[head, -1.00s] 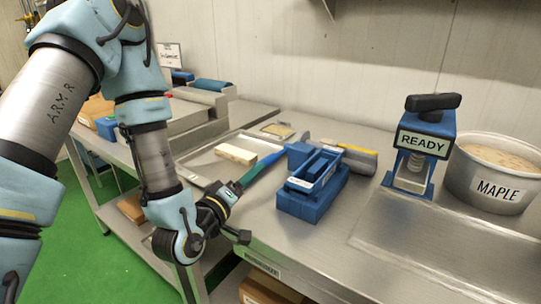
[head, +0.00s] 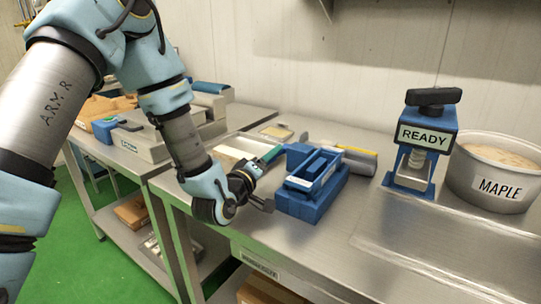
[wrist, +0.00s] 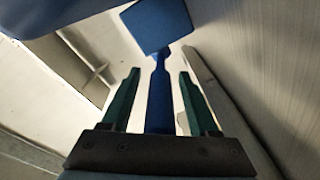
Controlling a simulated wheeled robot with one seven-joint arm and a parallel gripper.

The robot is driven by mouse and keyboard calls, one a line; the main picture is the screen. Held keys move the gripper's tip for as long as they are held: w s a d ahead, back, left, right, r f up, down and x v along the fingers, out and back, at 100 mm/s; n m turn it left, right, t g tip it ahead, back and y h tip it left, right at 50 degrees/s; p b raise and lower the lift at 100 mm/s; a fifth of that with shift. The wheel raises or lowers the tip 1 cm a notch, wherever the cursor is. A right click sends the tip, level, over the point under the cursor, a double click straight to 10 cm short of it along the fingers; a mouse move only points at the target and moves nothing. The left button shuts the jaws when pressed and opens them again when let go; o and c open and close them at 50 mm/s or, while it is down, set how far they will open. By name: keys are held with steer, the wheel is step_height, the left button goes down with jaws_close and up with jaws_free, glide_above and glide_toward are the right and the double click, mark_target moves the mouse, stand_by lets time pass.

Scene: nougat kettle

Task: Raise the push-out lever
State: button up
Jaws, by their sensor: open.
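The push-out lever (wrist: 159,92) is a straight blue bar in the wrist view, with a blue square block (wrist: 157,25) at its far end. My gripper (wrist: 160,72) is open, with one green finger on each side of the bar and gaps showing between. In the head view my gripper (head: 271,155) is at the left side of the blue press unit (head: 318,190), pointing toward its back. My wrist and fingers hide most of the lever there.
A shallow tray (head: 213,165) with a pale bar lies behind my gripper. A yellow-handled tool (head: 357,158) lies behind the blue unit. A blue stand marked READY (head: 425,140) and a MAPLE pot (head: 494,175) stand at right. The front right counter is clear.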

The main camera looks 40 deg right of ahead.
steer(key=shift+w+d, duration=0.1)
steer(key=shift+d, duration=0.1)
jaws_close()
stand_by(0.4)
stand_by(1.0)
